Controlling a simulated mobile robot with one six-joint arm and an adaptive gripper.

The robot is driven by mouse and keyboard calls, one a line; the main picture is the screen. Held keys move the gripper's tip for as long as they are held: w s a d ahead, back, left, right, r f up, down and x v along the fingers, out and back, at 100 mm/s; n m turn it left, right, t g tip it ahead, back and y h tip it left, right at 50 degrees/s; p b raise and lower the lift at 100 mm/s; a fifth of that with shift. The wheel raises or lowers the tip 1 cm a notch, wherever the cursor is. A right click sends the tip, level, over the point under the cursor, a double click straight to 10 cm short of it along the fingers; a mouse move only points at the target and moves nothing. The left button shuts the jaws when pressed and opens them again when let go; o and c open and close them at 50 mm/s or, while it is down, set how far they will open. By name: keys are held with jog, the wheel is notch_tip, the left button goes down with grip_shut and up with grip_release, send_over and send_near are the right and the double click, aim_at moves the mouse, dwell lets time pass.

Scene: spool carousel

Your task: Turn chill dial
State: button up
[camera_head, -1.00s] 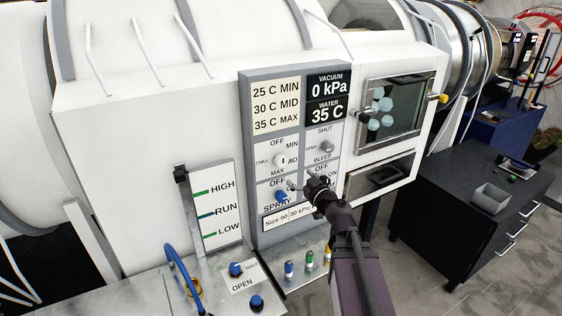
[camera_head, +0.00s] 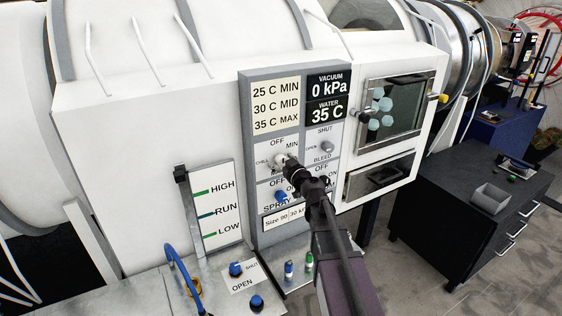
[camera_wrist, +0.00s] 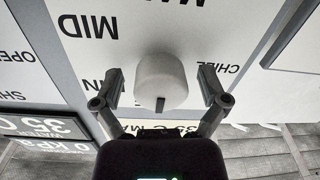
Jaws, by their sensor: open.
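The white chill dial (camera_head: 281,158) sits on the control panel between the OFF, MIN, MID and MAX labels, partly hidden by my gripper in the head view. In the wrist view the dial (camera_wrist: 160,78) is a round white knob, with a dark mark on its lower edge and the panel's lettering upside down. My gripper (camera_wrist: 162,90) is open, one finger on each side of the dial. A gap shows between each finger and the knob. In the head view my gripper (camera_head: 289,162) reaches the dial from the lower right.
The blue spray knob (camera_head: 281,196) is just below the dial. The bleed knob (camera_head: 326,146) is to its right. The water readout (camera_head: 326,111) shows 35 C. Blue knobs (camera_head: 257,303) stand on the lower metal ledge.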

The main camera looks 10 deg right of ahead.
jog(key=c, duration=1.2)
jog(key=shift+o, duration=0.2)
